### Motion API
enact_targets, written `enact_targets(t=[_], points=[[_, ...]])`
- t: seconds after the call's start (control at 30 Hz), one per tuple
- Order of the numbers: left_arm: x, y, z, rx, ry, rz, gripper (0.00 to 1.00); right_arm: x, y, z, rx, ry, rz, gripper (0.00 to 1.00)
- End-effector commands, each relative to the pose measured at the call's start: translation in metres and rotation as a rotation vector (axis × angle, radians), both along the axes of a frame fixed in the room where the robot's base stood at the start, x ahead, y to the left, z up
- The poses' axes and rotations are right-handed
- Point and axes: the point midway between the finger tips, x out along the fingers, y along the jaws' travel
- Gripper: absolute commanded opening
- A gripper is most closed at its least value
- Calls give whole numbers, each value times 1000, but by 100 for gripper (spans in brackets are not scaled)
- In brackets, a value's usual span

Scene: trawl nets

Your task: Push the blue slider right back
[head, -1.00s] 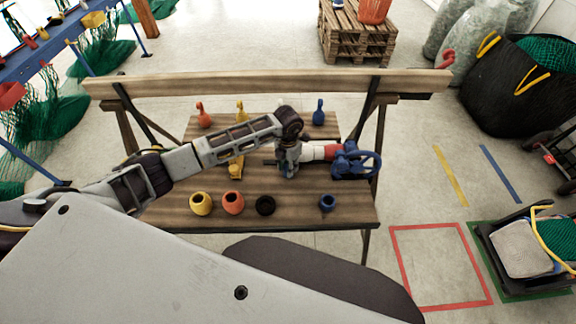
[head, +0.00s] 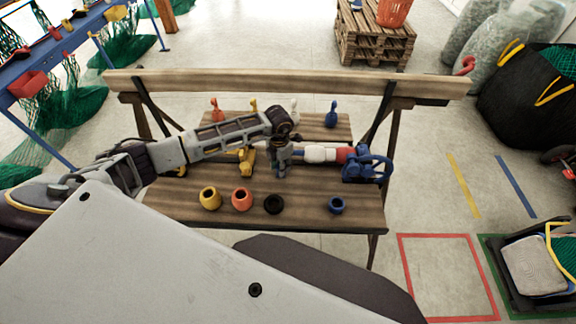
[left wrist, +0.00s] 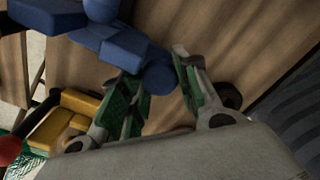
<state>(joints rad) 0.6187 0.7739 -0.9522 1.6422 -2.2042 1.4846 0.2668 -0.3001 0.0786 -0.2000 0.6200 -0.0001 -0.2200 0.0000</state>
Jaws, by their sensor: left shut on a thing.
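My left gripper (head: 281,172) is over the middle of the bench, behind the black pot (head: 273,204). In the left wrist view my left gripper (left wrist: 160,84) has its green-padded fingers closed around the rounded end of a blue part, which I take for the blue slider (left wrist: 135,55). My right gripper is out of view.
A yellow fitting (head: 246,162) stands just left of my gripper. Yellow (head: 209,198), orange (head: 241,199) and blue (head: 336,205) pots line the front edge. Coloured uprights, including a blue one (head: 332,114), stand behind, before a wooden rail (head: 290,86).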

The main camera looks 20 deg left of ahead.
Motion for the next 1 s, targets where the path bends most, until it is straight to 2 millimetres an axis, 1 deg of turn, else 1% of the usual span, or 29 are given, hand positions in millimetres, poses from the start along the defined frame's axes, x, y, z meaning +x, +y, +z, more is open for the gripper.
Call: enact_targets(t=[0.03, 0.1, 0.47, 0.5, 0.63, 0.67, 1.0], points=[[-1, 6, 0, 4, -1, 3, 0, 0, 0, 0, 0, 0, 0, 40], [-2, 9, 0, 4, -2, 2, 0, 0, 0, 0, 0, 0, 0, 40], [-4, 12, 0, 7, 0, 3, 0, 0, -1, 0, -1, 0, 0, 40], [-4, 13, 0, 7, 1, 3, 35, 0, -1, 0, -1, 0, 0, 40], [-4, 12, 0, 6, 2, 3, 52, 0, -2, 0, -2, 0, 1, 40], [-4, 12, 0, 6, 1, 3, 54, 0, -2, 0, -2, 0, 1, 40], [-4, 10, 1, 2, 0, 1, 54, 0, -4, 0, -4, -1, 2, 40]])
